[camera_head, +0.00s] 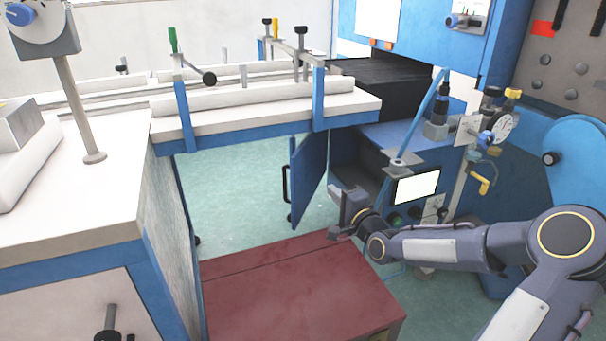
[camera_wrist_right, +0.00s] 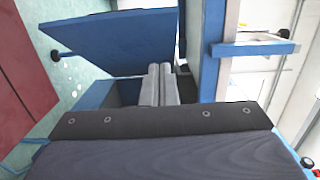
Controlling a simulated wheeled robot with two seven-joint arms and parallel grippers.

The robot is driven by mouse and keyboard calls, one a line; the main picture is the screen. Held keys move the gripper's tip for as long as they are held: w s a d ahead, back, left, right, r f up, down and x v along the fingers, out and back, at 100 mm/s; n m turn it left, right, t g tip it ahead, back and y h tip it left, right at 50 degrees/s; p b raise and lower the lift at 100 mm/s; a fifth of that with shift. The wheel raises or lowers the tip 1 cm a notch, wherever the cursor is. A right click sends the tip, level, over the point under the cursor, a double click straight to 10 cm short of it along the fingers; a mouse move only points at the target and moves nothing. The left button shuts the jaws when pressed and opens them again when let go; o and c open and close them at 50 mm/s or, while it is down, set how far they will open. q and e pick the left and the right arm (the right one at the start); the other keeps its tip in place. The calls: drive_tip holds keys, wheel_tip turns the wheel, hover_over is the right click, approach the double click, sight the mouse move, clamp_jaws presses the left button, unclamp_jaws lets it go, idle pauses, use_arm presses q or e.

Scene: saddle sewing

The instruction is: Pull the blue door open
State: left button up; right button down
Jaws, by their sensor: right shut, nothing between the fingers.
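The blue door (camera_head: 310,178) stands swung open beside the blue machine cabinet (camera_head: 400,140), and the dark cabinet interior shows to its right. A black handle (camera_head: 285,184) is on the door's left side. My right gripper (camera_head: 345,204) is in front of the cabinet opening, to the right of the door and apart from the handle. In the right wrist view its two grey fingers (camera_wrist_right: 160,85) are together and empty, with the door panel (camera_wrist_right: 110,45) beyond them at upper left. I cannot tell whether the fingers touch the door. My left gripper is not in view.
A dark red platform (camera_head: 290,295) lies on the floor below my right gripper. A white-topped bench (camera_head: 75,215) stands at left, and a blue-framed rail table (camera_head: 260,115) crosses behind. Green floor (camera_head: 230,200) is free left of the door. Gauges and a control panel are at right.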

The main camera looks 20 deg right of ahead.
drive_tip(key=b, duration=0.3)
approach(296, 166)
drive_tip(key=w+d, duration=0.3)
drive_tip(key=w, duration=0.1)
drive_tip(key=shift+w+a+b, duration=0.2)
drive_tip(key=shift+w+a, duration=0.05)
drive_tip(key=shift+a, duration=0.3)
drive_tip(key=shift+w+a+b, duration=0.2)
drive_tip(key=shift+w+a, duration=0.1)
drive_tip(key=shift+a, duration=0.25)
drive_tip(key=shift+w+a, duration=0.3)
drive_tip(key=shift+w, duration=0.05)
drive_tip(key=shift+a, duration=0.1)
drive_tip(key=shift+w, duration=0.1)
drive_tip(key=w+a+m+h+p, duration=0.1)
drive_tip(key=w+a+p, duration=0.3)
drive_tip(key=w, duration=0.5)
drive_tip(key=w+a+h+p, duration=0.1)
drive_tip(key=w+a+p, duration=0.3)
drive_tip(key=w+a, duration=0.5)
drive_tip(key=shift+w+a+m, duration=0.2)
drive_tip(key=shift+w+m, duration=0.15)
drive_tip(key=shift+m, duration=0.05)
